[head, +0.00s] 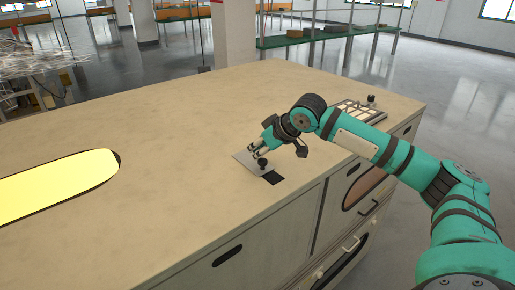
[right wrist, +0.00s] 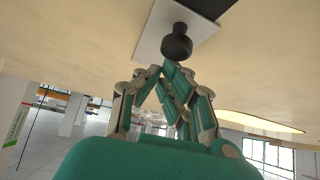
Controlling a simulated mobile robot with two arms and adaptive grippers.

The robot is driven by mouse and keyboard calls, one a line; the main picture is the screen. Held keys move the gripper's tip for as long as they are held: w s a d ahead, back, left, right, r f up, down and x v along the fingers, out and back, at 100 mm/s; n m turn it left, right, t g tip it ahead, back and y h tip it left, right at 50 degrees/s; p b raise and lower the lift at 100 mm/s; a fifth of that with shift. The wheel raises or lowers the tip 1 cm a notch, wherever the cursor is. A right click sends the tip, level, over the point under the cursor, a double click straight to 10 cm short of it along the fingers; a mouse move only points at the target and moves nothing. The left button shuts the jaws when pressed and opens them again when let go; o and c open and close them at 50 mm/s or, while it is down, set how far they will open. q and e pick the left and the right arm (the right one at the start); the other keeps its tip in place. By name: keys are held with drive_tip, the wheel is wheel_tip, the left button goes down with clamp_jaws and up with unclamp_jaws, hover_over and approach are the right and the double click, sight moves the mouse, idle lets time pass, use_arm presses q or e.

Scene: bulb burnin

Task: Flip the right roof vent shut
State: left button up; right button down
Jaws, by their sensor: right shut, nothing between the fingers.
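The roof vent has a flat pale grey plate (head: 243,157) lying on the beige cabinet top near its front edge. A black knob (head: 262,164) stands on the plate, and a dark opening (head: 272,178) shows beside it, uncovered. My right gripper (head: 264,152) is shut and empty, just behind the knob and low over the plate. In the right wrist view the closed fingertips (right wrist: 160,70) are close to the knob (right wrist: 177,42); I cannot tell whether they touch. The plate (right wrist: 150,35) shows there with the dark opening (right wrist: 220,8) past the knob. My left gripper is not in view.
A long glowing yellow window (head: 55,185) is set in the cabinet top (head: 180,115) at the left. A panel with several pale cells (head: 358,112) and a black knob (head: 371,98) lies at the far right. The top between them is mostly clear.

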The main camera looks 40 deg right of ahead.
drive_tip(key=shift+w, duration=0.15)
drive_tip(key=s, duration=0.6)
drive_tip(key=shift+s+d, duration=0.25)
drive_tip(key=shift+s, duration=0.1)
drive_tip(key=shift+w+f, duration=0.1)
drive_tip(key=shift+a, duration=0.1)
